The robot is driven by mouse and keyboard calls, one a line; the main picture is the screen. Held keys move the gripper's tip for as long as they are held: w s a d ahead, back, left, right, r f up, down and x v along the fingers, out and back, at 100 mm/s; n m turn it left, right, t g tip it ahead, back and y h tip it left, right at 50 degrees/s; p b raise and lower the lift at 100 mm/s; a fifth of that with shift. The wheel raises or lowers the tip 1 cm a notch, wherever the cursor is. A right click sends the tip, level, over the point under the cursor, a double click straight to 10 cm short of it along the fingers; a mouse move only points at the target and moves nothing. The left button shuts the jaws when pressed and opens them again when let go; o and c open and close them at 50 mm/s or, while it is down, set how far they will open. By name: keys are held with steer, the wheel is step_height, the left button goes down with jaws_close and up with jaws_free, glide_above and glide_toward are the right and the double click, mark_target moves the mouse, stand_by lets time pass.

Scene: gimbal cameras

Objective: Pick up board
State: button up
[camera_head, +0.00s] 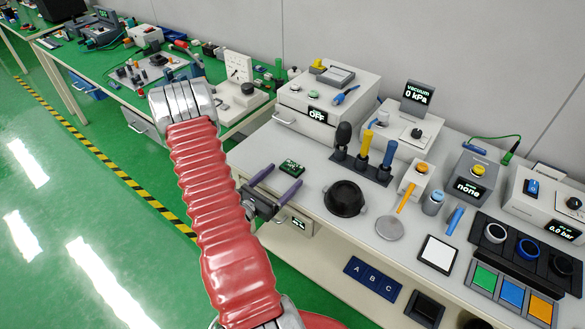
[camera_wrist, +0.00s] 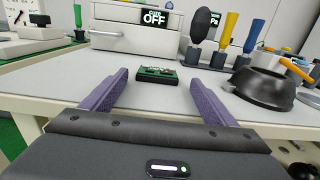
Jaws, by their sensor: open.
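The board is a small green circuit board (camera_head: 291,167) lying flat on the light grey bench top, near its left end. In the wrist view the board (camera_wrist: 157,75) is straight ahead, beyond the fingertips and between their lines. My gripper (camera_head: 279,180) is open, with two purple fingers spread apart and nothing between them. In the wrist view my gripper (camera_wrist: 158,79) points toward the board from the bench's front edge. The fingers are apart from the board.
A white drawer box (camera_head: 328,103) marked OFF stands behind the board. A black bowl (camera_head: 345,198) and a stand of upright tools (camera_head: 364,162) are to the right. The bench top (camera_head: 312,205) is clear around the board. A green bench (camera_head: 120,97) lies to the left.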

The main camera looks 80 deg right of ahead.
mark_target(288, 171)
steer(key=shift+x, duration=2.6)
steer(key=shift+w+d, duration=0.1)
steer(key=shift+w, duration=0.05)
steer(key=shift+c, duration=0.2)
steer(key=c, duration=1.1)
